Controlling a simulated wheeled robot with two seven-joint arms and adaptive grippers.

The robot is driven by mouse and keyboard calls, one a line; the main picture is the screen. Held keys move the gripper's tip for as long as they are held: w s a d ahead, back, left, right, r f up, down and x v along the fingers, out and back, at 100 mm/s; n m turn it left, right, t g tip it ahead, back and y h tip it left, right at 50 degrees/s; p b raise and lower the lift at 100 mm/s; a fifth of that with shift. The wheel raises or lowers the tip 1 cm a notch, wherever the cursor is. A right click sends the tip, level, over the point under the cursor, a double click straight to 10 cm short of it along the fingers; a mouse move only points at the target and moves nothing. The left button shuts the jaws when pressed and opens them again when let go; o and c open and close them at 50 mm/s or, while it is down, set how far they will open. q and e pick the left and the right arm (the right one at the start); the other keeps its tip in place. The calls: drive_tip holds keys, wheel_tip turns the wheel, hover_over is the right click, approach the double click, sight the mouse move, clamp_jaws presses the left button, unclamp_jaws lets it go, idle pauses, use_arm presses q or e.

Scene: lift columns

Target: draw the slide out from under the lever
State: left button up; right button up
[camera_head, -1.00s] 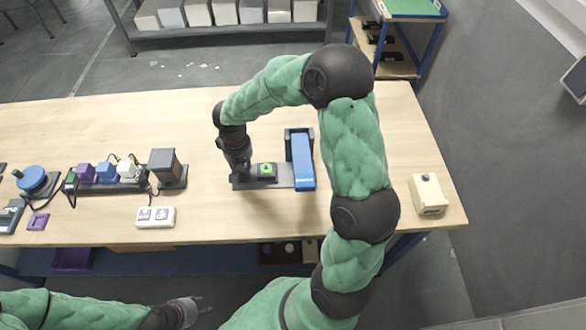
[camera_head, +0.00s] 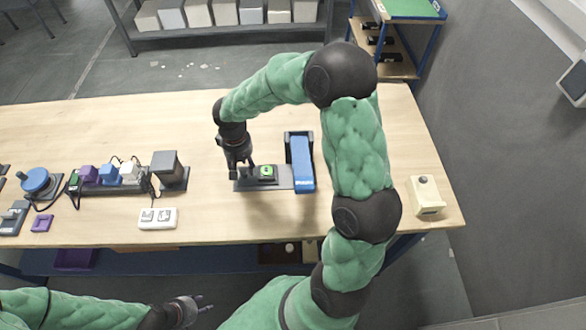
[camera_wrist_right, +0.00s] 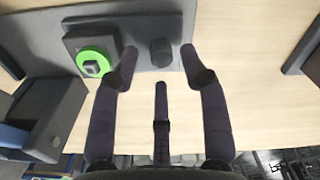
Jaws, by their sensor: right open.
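The slide is a flat grey plate (camera_head: 280,187) on the table, bearing a dark block with a green ring (camera_head: 266,172). Its right end meets the blue lever (camera_head: 302,165); whether it runs beneath is hard to see. In the right wrist view, the plate (camera_wrist_right: 170,18) carries a short dark knob (camera_wrist_right: 161,52) beside the green ring (camera_wrist_right: 93,62). My right gripper (camera_head: 239,172) is at the plate's left end. Its open fingers (camera_wrist_right: 160,60) stand around the knob, with no clear contact. My left gripper (camera_head: 197,305) is open and empty in front of the table.
To the left are a strip of coloured blocks with cables (camera_head: 105,185), a grey box (camera_head: 168,168) and a white switch panel (camera_head: 158,218). A cream box (camera_head: 427,196) sits at the right edge. The table behind the slide is clear.

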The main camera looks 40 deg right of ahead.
drive_tip(key=shift+r+p, duration=1.1)
drive_tip(key=shift+r, duration=0.65)
